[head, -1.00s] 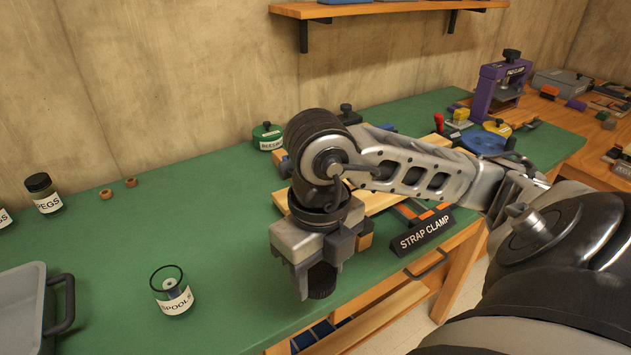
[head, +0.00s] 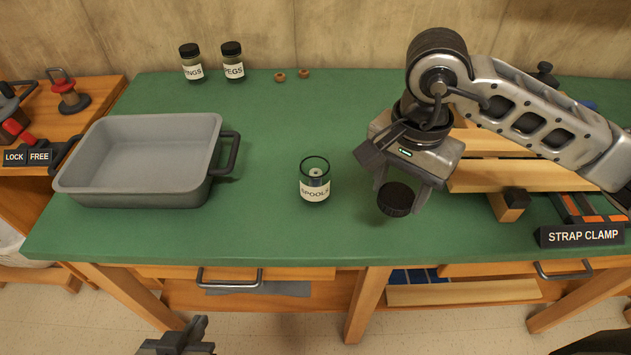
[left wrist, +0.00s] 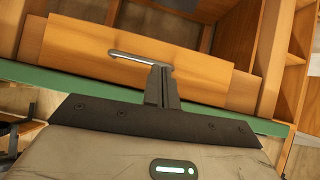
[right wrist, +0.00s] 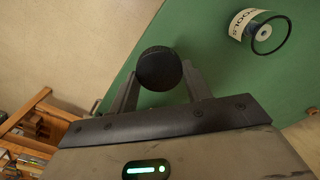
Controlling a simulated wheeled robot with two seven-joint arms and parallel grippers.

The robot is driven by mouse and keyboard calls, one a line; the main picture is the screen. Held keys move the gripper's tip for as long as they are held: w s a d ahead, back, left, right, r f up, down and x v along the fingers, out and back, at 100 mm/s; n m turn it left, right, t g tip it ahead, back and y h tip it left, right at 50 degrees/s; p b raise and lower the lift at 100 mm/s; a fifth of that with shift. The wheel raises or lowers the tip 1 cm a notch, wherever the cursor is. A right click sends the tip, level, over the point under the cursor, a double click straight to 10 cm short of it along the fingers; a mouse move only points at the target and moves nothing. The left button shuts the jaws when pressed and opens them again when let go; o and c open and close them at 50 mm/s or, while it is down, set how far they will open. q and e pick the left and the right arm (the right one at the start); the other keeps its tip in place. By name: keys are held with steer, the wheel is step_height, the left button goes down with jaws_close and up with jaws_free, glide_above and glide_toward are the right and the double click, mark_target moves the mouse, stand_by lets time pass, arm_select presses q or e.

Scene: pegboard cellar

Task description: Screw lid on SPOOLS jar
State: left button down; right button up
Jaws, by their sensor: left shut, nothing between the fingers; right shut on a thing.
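The SPOOLS jar (head: 314,182) is a small clear jar with a white label, standing upright and open on the green bench top, with a pale spool visible inside. It also shows at the upper right of the right wrist view (right wrist: 252,28). My right gripper (head: 402,192) is shut on a black ridged lid (head: 396,199), held above the bench to the right of the jar and apart from it. The lid also shows between the fingers in the right wrist view (right wrist: 160,69). My left gripper (head: 185,335) is shut and empty, low in front of the bench; its closed fingers show in the left wrist view (left wrist: 162,86).
A grey tray (head: 140,198) with dark handles stands left of the jar. Wooden boards and a STRAP CLAMP sign (head: 583,235) lie right. The green top around the jar is clear.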

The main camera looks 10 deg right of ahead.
steer(key=n, duration=0.2)
steer(key=w+n, duration=0.1)
steer(key=a+n, duration=0.1)
steer(key=n, duration=0.1)
steer(key=shift+w+f+n, duration=0.1)
steer(key=shift+w+n, duration=0.2)
steer(key=shift+w, duration=0.1)
steer(key=n, duration=0.1)
steer(key=w+n, duration=0.1)
steer(key=n, duration=0.3)
steer(key=shift+w+a+f, duration=0.1)
steer(key=shift+w+a, duration=0.1)
steer(key=shift+a, duration=0.1)
